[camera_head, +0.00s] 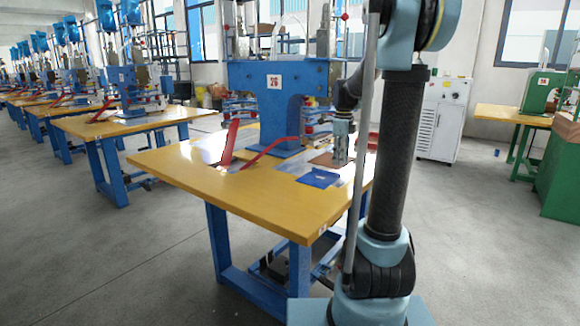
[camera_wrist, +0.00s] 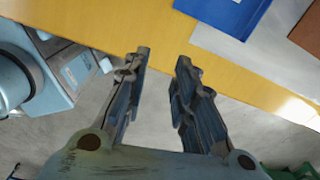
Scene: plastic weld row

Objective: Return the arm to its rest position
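My gripper (camera_head: 340,158) is over the right part of the yellow-topped table (camera_head: 200,172) in the head view, pointing down. In the wrist view my gripper (camera_wrist: 163,58) has its two fingers apart with nothing between them. Below the fingers in that view are the table's yellow edge (camera_wrist: 120,28) and grey floor. A blue flat piece (camera_head: 319,178) lies on the table near the gripper in the head view; it also shows in the wrist view (camera_wrist: 225,10) at the top, apart from the fingers.
A blue welding machine (camera_head: 273,80) marked 26 stands at the table's back. Red levers (camera_head: 230,142) rise from the tabletop. A brown flat piece (camera_head: 326,159) lies behind the blue piece. A white cabinet (camera_head: 442,120) stands behind on the right.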

